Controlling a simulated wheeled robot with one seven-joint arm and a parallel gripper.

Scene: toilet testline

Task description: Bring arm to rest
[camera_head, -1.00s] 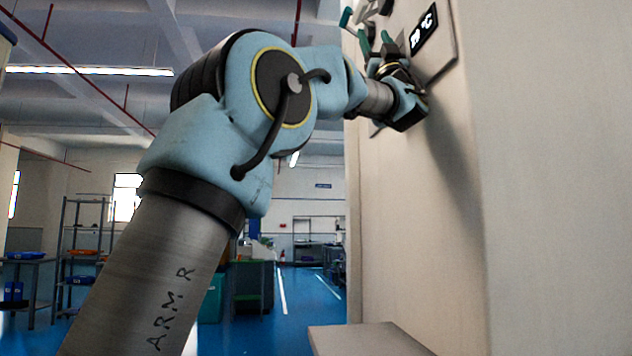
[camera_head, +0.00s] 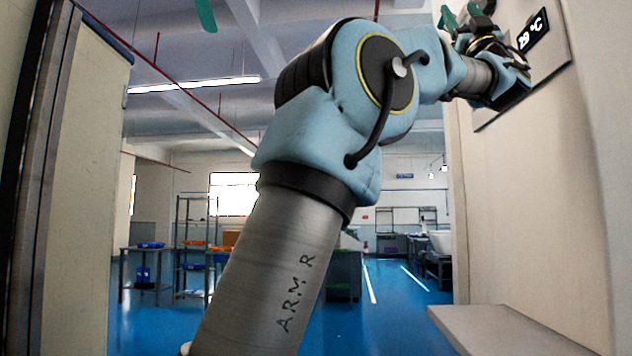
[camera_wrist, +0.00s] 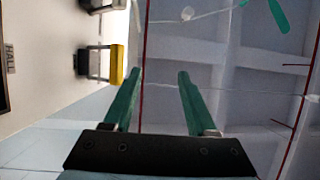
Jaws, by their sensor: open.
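My arm reaches up to the right in the head view, bent at a blue elbow joint. My gripper (camera_head: 461,15) is high at the upper right, beside the pale wall panel with a display, and partly cut off by the frame's top edge. In the wrist view my gripper (camera_wrist: 160,72) has its two green fingers apart, with nothing between them. The fingers point up towards the ceiling.
A pale wall with a temperature display (camera_head: 531,33) stands close on the right, with a ledge (camera_head: 500,328) low down. A tall pale cabinet (camera_head: 75,200) stands at left. The wrist view shows a yellow block (camera_wrist: 116,64) on the wall. Blue floor lies open beyond.

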